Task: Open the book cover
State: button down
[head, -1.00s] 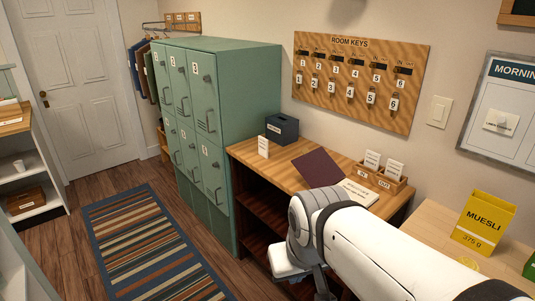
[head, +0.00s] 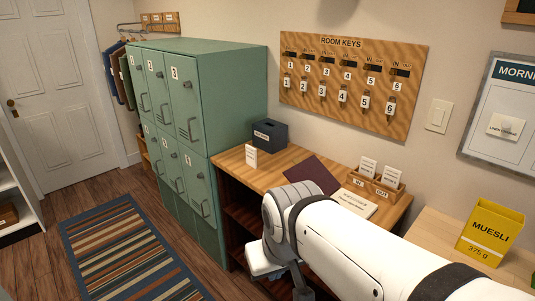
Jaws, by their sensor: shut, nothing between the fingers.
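The book lies on the wooden top of the shelf unit. Its dark purple cover (head: 311,174) is to the left, and a pale printed page (head: 355,203) shows to the right. The cover looks spread out beside the page, so the book appears open. My white arm crosses in front and hides the near part of the book. My gripper (head: 302,287) hangs below the wrist in front of the shelf unit, low and apart from the book. It is shut and empty, and its fingertips are mostly hidden.
A wooden IN/OUT card holder (head: 376,189) stands close behind the page. A dark box (head: 270,134) and a small white card (head: 251,156) stand at the left end of the top. Green lockers (head: 185,120) rise left of the unit. A yellow muesli box (head: 490,231) stands at right.

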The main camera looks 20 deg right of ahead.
aim_at(311, 168)
jog(key=i, duration=1.15)
jog(key=u, duration=0.05)
